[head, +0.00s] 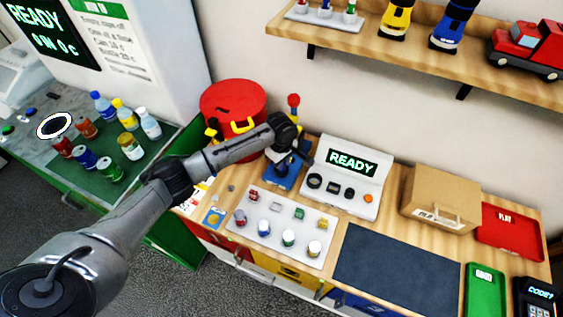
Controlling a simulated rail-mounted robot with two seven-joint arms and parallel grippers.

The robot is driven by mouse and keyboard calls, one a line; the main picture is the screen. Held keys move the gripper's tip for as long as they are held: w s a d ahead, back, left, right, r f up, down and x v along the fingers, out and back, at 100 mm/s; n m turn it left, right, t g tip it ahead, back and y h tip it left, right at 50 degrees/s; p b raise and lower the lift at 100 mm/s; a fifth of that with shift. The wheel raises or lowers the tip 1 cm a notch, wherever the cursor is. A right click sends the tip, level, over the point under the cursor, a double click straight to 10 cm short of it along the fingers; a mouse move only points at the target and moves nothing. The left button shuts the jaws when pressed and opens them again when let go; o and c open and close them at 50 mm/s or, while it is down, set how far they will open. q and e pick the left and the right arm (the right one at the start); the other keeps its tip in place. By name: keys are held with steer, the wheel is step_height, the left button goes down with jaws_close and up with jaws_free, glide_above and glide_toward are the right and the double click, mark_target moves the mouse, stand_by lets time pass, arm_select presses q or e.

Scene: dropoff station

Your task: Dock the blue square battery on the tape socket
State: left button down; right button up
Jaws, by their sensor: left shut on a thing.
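My left gripper (286,163) is at the end of the grey arm from the left, over the blue base (279,179) of a stand, left of the white READY console. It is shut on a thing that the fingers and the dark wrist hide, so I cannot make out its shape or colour. I cannot pick out the blue square battery for sure. My right gripper is not in view.
A white tray (272,243) in front holds small coloured blocks and round pieces. A red drum (228,99) stands behind my arm. A cardboard box (441,195) and a red tray (511,234) are at right. The dark mat (395,270) is clear. A shelf (400,48) hangs above.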

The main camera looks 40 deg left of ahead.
arm_select(q)
steer(key=shift+f, duration=0.2)
stand_by(0.6)
steer(key=shift+r+p, duration=0.1)
steer(key=shift+p, duration=0.35)
steer(key=shift+p, duration=0.3)
stand_by(0.7)
steer(key=shift+p, duration=0.4)
steer(key=shift+p, duration=0.3)
steer(key=shift+f, duration=0.2)
